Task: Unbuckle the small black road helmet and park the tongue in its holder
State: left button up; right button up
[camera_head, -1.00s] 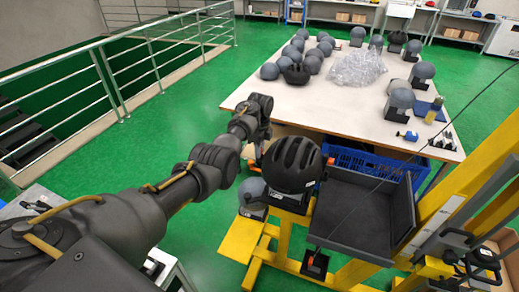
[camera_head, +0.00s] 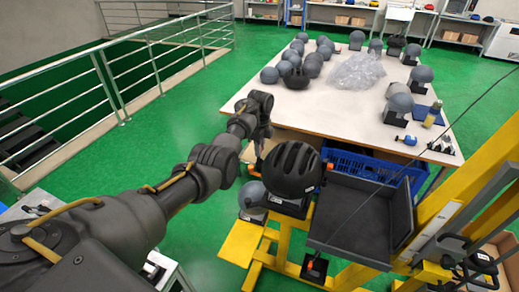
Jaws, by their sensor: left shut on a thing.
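A black vented helmet (camera_head: 291,169) sits upright on a mount on the yellow drop tower, beside a dark tray. My left gripper (camera_head: 259,148) hangs down at the helmet's left side, close to its lower edge. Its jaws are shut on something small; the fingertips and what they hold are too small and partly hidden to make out. The chin strap, buckle, tongue and tongue holder cannot be made out. An orange part (camera_head: 329,167) shows at the helmet's right edge. My right gripper is not in view.
The dark tray (camera_head: 365,212) and yellow frame (camera_head: 470,160) stand right of the helmet. Behind is a white table (camera_head: 320,112) with several grey headforms, another black helmet (camera_head: 297,79) and clear plastic. A blue crate (camera_head: 375,166) sits under the table's near edge. Green floor lies open at left.

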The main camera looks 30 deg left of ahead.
pick_arm(q)
jog(key=s+a+f, duration=0.2)
jog(key=s+a, duration=0.1)
jog(key=s, duration=0.1)
jog(key=shift+s+a+f, duration=0.2)
jog(key=shift+a, duration=0.05)
dwell(0.3)
jog(key=shift+s+d+f, duration=0.75)
jog(key=shift+s+f, duration=2)
jog(key=shift+s, duration=2)
jog(key=s+d+f, duration=0.1)
jog(key=d, duration=0.5)
jog(key=s+d+f, duration=0.1)
jog(key=s+d, duration=0.1)
jog(key=d, duration=0.5)
jog(key=shift+s+f, duration=0.15)
jog(key=shift+s, duration=0.15)
jog(key=d, duration=0.8)
jog(key=shift+w, duration=0.45)
jog(key=w+d+r+b, duration=0.1)
jog(key=w+d, duration=0.5)
jog(key=d, duration=0.6)
jog(key=shift+r, duration=0.7)
